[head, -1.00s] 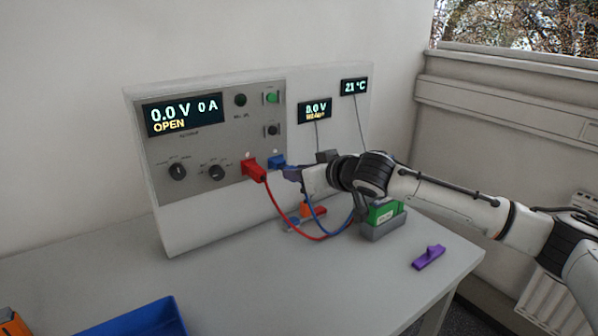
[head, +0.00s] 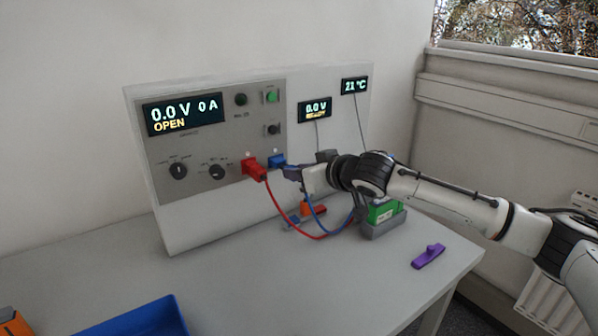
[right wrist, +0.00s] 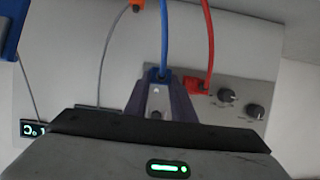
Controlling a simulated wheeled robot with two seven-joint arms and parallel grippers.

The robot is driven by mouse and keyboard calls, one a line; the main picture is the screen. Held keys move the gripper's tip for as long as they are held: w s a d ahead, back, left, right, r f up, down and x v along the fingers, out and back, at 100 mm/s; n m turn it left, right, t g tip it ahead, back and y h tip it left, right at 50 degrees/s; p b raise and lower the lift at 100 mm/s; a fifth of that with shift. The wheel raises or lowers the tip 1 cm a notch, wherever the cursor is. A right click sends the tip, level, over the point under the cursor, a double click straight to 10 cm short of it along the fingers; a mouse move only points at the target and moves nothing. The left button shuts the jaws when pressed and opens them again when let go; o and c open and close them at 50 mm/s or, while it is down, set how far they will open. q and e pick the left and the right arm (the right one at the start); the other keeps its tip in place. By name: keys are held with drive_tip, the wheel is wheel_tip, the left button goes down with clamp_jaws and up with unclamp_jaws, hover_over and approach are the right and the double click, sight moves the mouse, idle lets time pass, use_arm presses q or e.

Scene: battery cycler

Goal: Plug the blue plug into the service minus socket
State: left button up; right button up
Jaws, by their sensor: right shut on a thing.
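The blue plug (right wrist: 160,75) with its blue cable is between the fingers of my right gripper (right wrist: 158,98) in the right wrist view. In the head view the right gripper (head: 291,171) is at the panel, shut on the plug and mostly hiding it. A blue socket block (head: 277,162) shows on the panel just beyond the fingertips. The fingers and plug line up with it, but I cannot tell how deep the plug sits. A red plug (head: 257,171) sits at the red socket just left of it. Any socket label is unreadable. My left gripper is out of view.
A green battery (head: 384,211) stands in a grey holder below my right arm. A purple clip (head: 428,256) lies at the table's right. A blue tray (head: 145,318) is at the front left. The red cable (head: 290,224) loops close to the blue one.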

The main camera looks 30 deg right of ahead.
sight(290, 167)
drive_tip(key=shift+w+a, duration=0.1)
drive_tip(key=shift+w, duration=1.5)
idle(1.9)
drive_tip(key=o, duration=1.1)
drive_tip(key=shift+s, duration=0.1)
drive_tip(key=shift+b+v, duration=0.9)
drive_tip(key=shift+v, duration=4.25)
